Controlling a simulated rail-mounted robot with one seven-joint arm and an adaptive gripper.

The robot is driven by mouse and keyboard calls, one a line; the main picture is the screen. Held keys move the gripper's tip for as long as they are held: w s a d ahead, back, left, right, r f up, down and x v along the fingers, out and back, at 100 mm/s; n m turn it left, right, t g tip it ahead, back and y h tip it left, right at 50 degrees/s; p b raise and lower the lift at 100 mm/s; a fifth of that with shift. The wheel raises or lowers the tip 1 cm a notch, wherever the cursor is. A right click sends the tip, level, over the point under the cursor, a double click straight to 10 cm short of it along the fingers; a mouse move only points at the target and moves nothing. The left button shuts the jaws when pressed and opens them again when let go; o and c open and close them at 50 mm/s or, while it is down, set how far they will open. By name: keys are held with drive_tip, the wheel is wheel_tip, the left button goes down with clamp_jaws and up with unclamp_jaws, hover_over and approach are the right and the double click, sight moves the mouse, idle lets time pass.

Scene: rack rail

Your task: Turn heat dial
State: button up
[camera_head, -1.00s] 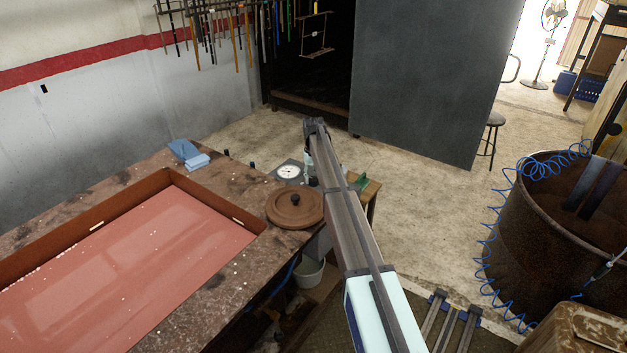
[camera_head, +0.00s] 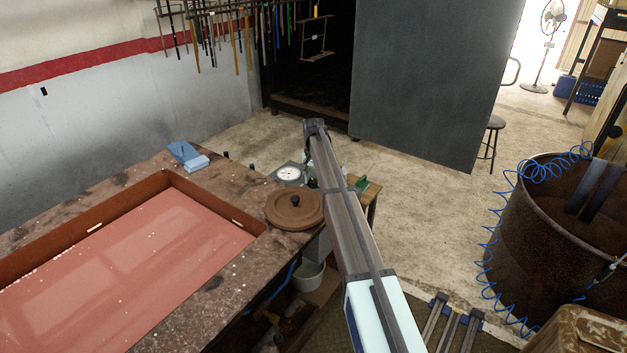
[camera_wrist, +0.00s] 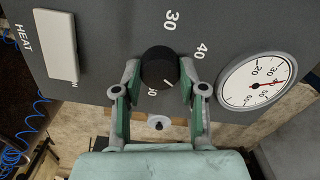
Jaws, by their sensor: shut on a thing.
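The black round heat dial (camera_wrist: 157,67) sits on a dark grey panel (camera_wrist: 105,40) in the wrist view. A short white mark shows on the dial's lower edge, and the numbers 30 and 40 are printed around it. My gripper (camera_wrist: 159,76) has one green-and-grey finger on each side of the dial and is shut on it. A round white gauge (camera_wrist: 257,83) with a red needle is right of the dial; it also shows in the head view (camera_head: 289,174). My arm hides the dial and most of my gripper in the head view.
A white rectangular piece (camera_wrist: 55,46) is beside the HEAT label. In the head view, a brown round lid (camera_head: 280,212) lies next to my arm on the stained workbench (camera_head: 105,188). A rusty drum (camera_head: 525,250) with a blue coiled hose stands right; open floor lies between.

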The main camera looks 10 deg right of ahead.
sight(314, 180)
drive_tip(key=o, duration=1.2)
drive_tip(key=shift+f, duration=0.1)
drive_tip(key=shift+c, duration=0.2)
wheel_tip(314, 180, up, 12)
